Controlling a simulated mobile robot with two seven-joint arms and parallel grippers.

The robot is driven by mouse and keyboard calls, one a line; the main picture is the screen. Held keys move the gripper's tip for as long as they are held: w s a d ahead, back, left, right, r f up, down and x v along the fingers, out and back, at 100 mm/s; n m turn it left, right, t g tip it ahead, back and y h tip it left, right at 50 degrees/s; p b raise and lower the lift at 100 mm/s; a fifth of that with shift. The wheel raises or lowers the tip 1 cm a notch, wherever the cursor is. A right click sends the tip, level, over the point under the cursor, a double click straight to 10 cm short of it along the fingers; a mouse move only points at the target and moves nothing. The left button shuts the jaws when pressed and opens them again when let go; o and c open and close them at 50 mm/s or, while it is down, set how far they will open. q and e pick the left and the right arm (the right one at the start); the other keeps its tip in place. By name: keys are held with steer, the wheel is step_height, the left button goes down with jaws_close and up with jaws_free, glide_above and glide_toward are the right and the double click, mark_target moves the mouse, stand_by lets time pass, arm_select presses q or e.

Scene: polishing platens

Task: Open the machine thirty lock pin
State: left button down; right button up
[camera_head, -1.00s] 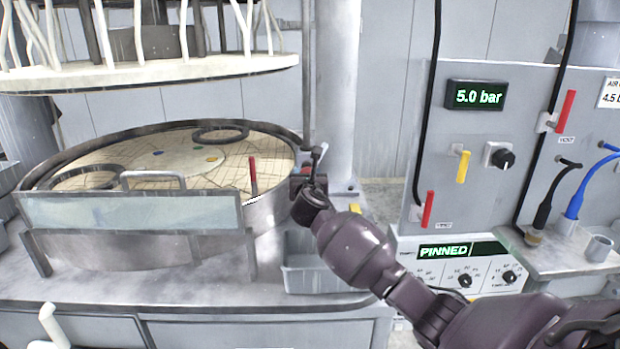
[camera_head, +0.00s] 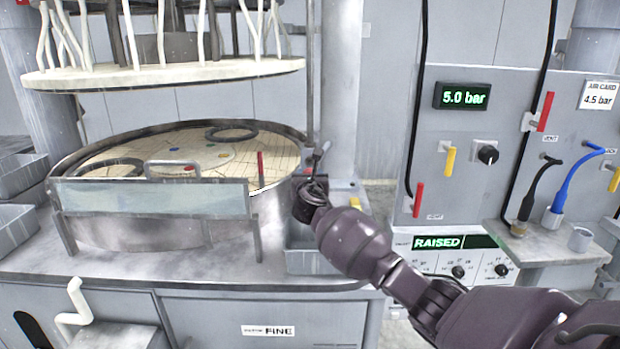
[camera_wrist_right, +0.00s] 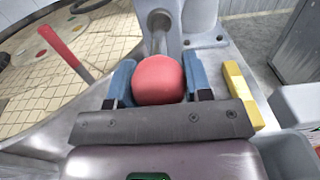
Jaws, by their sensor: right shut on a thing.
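In the right wrist view, a round red knob (camera_wrist_right: 158,80) sits between the two blue fingertips of my right gripper (camera_wrist_right: 160,88). The gripper is shut on this knob, which appears to be the lock pin's head. The pin's shaft is hidden. A display (camera_head: 437,243) on the panel reads RAISED. My left gripper is not in view.
The platen tub (camera_head: 215,235) with its clear front guard stands left of the gripper, and a red-handled lever (camera_wrist_right: 66,47) rises at its rim. A yellow block (camera_wrist_right: 240,97) lies close right of the fingers. A grey column (camera_head: 340,90) stands behind.

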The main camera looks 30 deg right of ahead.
steer(key=shift+a+f, duration=0.15)
steer(key=shift+f, duration=0.1)
steer(key=o, duration=1)
steer(key=shift+s, duration=0.1)
steer(key=shift+o, duration=1.4)
steer(key=shift+s+r, duration=0.15)
steer(key=shift+r, duration=0.1)
steer(key=v, duration=1)
steer(key=shift+s, duration=0.3)
steer(key=shift+a, duration=0.15)
